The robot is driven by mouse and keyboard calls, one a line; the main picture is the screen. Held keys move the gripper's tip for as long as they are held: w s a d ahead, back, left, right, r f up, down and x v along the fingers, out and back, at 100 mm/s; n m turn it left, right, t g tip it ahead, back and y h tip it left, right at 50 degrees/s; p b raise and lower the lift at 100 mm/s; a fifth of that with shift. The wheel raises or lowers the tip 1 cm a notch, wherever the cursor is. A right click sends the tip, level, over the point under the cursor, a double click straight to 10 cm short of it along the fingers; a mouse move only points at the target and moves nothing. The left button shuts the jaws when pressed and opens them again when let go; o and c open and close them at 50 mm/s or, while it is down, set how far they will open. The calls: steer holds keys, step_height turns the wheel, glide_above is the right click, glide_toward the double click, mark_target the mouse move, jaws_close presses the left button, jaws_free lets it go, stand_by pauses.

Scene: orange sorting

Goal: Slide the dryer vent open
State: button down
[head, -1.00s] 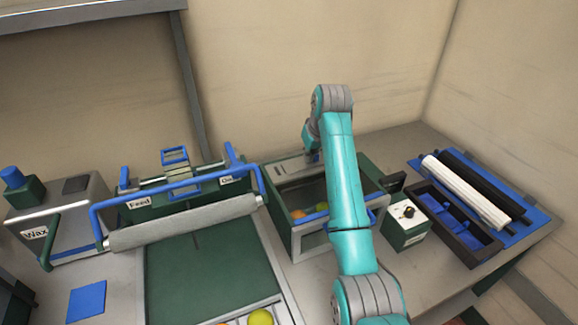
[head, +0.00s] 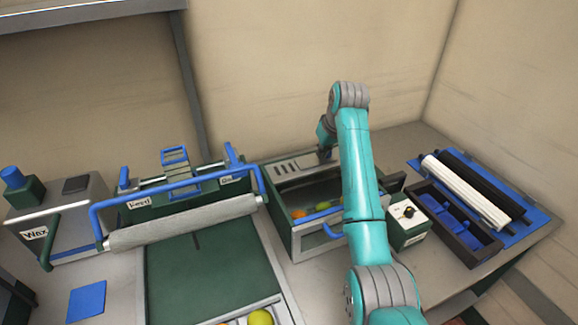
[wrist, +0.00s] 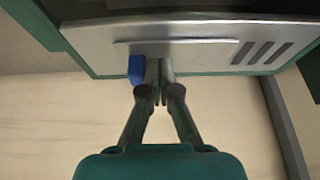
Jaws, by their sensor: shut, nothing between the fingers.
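The dryer (head: 310,248) is a green and grey box in the middle of the head view. Its metal top plate (head: 280,171) has several dark vent slots (head: 290,167) at its left end. In the wrist view the slots (wrist: 262,52) are at the right, a long thin slit runs along the plate (wrist: 100,45), and a blue vent knob (wrist: 136,70) stands at the slit's left end. My gripper (wrist: 158,92) is shut and empty, right beside the knob on its slot side; contact is unclear. In the head view my arm mostly hides the fingers and knob.
Several fruits (head: 322,206) lie inside the dryer. A blue handle (head: 333,230) is at its front. A control box with a black dial (head: 408,211) stands to the right, and the roller feeder (head: 185,222) to the left. The wall is close behind.

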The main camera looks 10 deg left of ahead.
mark_target(332, 157)
steer(key=shift+w+d, duration=0.55)
steer(key=shift+d, duration=0.2)
steer(key=shift+w+d, duration=0.5)
steer(key=shift+d, duration=0.25)
steer(key=shift+s+a+r, duration=0.1)
steer(key=shift+a+r, duration=0.05)
steer(key=shift+r, duration=1)
steer(key=shift+s+a+r, duration=0.15)
steer(key=shift+r, duration=1.05)
steer(key=shift+s+a+r, duration=0.1)
steer(key=shift+a+r, duration=0.05)
steer(key=shift+r, duration=1)
